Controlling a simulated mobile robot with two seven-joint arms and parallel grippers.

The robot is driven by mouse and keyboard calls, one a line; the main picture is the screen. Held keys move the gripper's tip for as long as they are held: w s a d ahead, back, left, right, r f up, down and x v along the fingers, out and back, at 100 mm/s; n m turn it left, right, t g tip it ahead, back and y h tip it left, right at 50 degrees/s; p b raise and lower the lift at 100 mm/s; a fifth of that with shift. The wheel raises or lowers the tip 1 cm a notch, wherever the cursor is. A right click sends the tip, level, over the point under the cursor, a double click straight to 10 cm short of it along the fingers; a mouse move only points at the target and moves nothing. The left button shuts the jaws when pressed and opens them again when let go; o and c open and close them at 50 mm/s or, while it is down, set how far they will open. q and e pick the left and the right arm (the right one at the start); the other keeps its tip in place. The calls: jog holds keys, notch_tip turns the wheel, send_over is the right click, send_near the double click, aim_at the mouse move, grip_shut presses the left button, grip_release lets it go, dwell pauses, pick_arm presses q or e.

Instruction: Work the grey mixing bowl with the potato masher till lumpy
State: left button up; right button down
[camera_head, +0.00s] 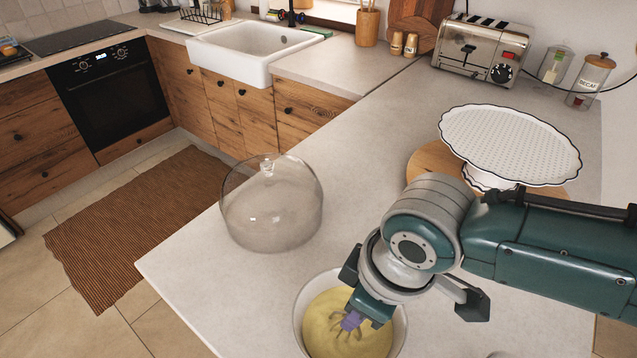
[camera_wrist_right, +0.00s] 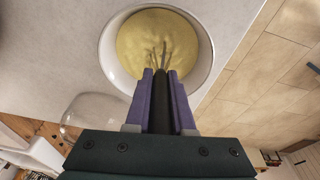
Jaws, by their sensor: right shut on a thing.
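The mixing bowl (camera_head: 299,322), pale grey to white, stands on the counter at the bottom of the head view. It also shows in the right wrist view (camera_wrist_right: 206,68). Yellow mash (camera_head: 327,343) lies in it, with a fairly smooth surface. My right gripper (camera_head: 352,319) points down over the bowl. In the right wrist view its purple fingers (camera_wrist_right: 161,92) are shut on the dark handle of the potato masher (camera_wrist_right: 161,112). The masher's thin prongs (camera_wrist_right: 155,57) reach the mash; whether their tips are sunk in is unclear. My left gripper is out of view.
A clear glass dome (camera_head: 270,215) stands left of and behind the bowl, near the counter's edge. A white cake stand (camera_head: 510,143) stands on a round wooden board behind my right arm. A toaster (camera_head: 483,52) and jars stand farther back. The counter between dome and cake stand is clear.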

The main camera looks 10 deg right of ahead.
jog(key=shift+w+p, duration=0.15)
jog(key=shift+p, duration=0.15)
jog(key=shift+s+f, duration=0.1)
jog(key=shift+s, duration=0.15)
jog(key=shift+d+f+p, duration=0.15)
jog(key=shift+d+p, duration=0.25)
jog(key=shift+d, duration=0.4)
dwell(2.1)
